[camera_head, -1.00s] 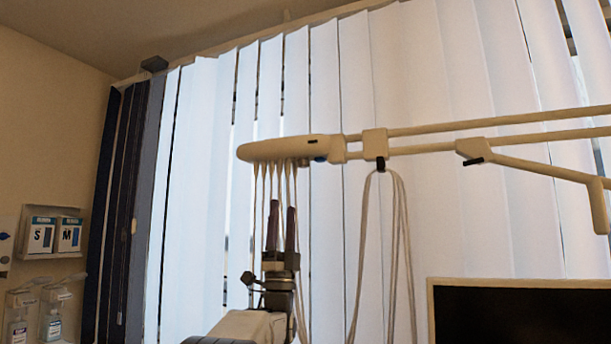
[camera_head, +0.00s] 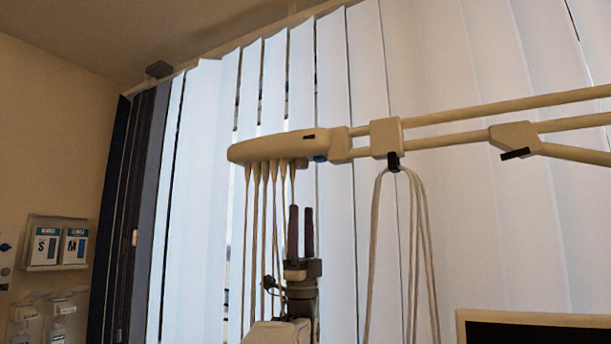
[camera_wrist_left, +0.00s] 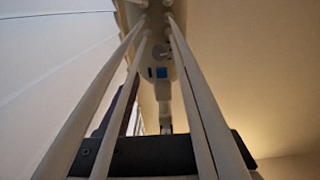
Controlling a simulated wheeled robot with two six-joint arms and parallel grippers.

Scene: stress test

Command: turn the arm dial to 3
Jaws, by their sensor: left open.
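The cream dental arm (camera_head: 275,147) hangs across the head view, its rounded head at the left end. A small blue part (camera_head: 320,158) shows under the head's right end. In the left wrist view the underside shows a blue square (camera_wrist_left: 161,72) and a round grey knob-like part (camera_wrist_left: 158,50); I cannot tell which is the dial, and no numbers are readable. My left gripper (camera_head: 301,210) points up below the head's right end, its two dark fingers apart and empty, short of the underside. My right gripper is not in view.
Several thin hoses (camera_head: 257,230) hang from the head just left of my gripper, and cross close before the wrist camera. Looped cables (camera_head: 373,235) hang to the right. A black screen (camera_head: 535,333) stands at lower right. White blinds (camera_head: 460,220) fill the background.

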